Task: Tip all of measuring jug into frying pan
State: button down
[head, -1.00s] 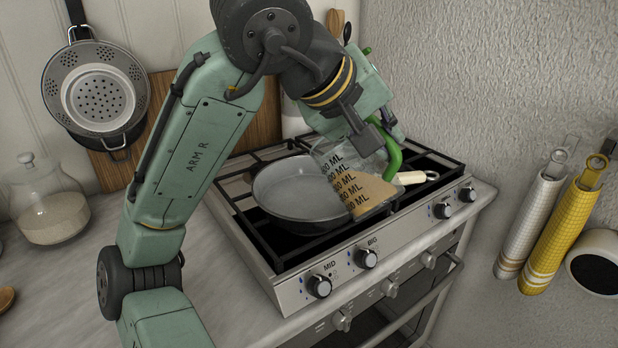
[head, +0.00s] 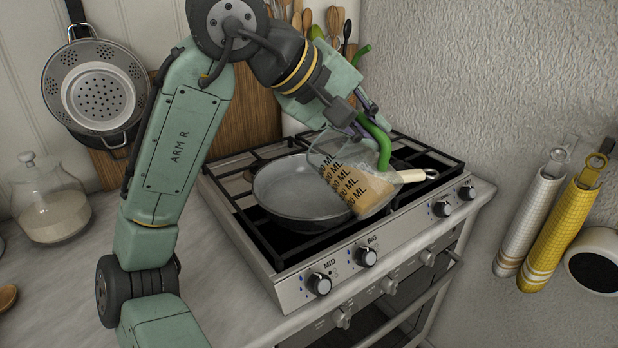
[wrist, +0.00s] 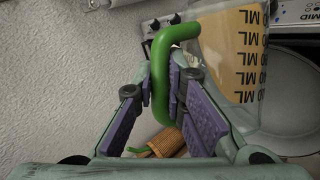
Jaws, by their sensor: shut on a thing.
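The measuring jug (head: 352,184) is clear, with black ML marks and a green handle (head: 379,145). It holds a tan content and is tilted toward the left, over the right side of the frying pan. My gripper (head: 360,128) is shut on the green handle; in the wrist view its purple pads (wrist: 172,95) press on both sides of the handle. The frying pan (head: 290,188) is grey, sits on the stove, and its visible inside looks empty. Its pale handle (head: 411,176) points right. The jug hides part of the pan's right side.
The stove (head: 330,262) has black grates and front knobs. A glass jar (head: 48,205) stands on the left counter. Utensils (head: 335,25) stand behind my arm. Yellow and white cloths (head: 562,235) hang on the right wall.

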jog(key=shift+w+a, duration=0.25)
jog(key=shift+w+a+g+h, duration=0.1)
jog(key=shift+g+h, duration=0.2)
jog(key=shift+w+a+r+n, duration=0.2)
jog(key=shift+w+a+n, duration=0.05)
jog(key=shift+w+n, duration=0.1)
jog(key=shift+w+a+r+g+h+p, duration=0.3)
jog(key=shift+w+a+p, duration=0.2)
jog(key=shift+w+p, duration=0.1)
jog(key=shift+w+a+n, duration=0.1)
jog(key=shift+a+n, duration=0.05)
jog(key=shift+n, duration=0.1)
jog(key=shift+w+a+r, duration=0.2)
jog(key=shift+w+a, duration=0.05)
jog(key=shift+w, duration=0.05)
jog(key=shift+w+a+r+n+g+h, duration=0.4)
jog(key=shift+w+a+n+g+h, duration=0.1)
jog(key=shift+w+a+h, duration=0.25)
